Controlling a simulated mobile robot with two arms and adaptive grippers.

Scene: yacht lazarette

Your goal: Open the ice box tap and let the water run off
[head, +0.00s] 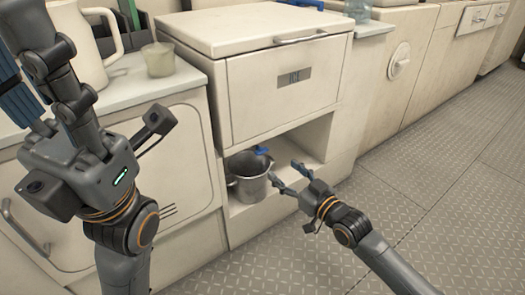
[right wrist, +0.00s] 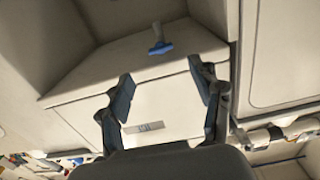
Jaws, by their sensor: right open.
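The ice box (head: 283,85) is a cream cabinet front with a lidded top and a small grey label plate. Its blue tap (head: 262,150) shows below it, above a metal pot (head: 248,178) in the open niche. In the right wrist view the blue tap (right wrist: 160,47) stands beyond my fingers. My right gripper (head: 289,180) is open and empty just right of the pot; its two fingers (right wrist: 165,92) show apart in the right wrist view. No water shows. My left gripper (head: 28,90) is raised at the far left, its fingers partly cut off; I see nothing held.
A cream jug (head: 85,40) and a pale cup (head: 158,60) stand on the left counter. The niche (head: 310,140) has a side wall right of the pot. The tread-plate floor (head: 440,170) at right is clear.

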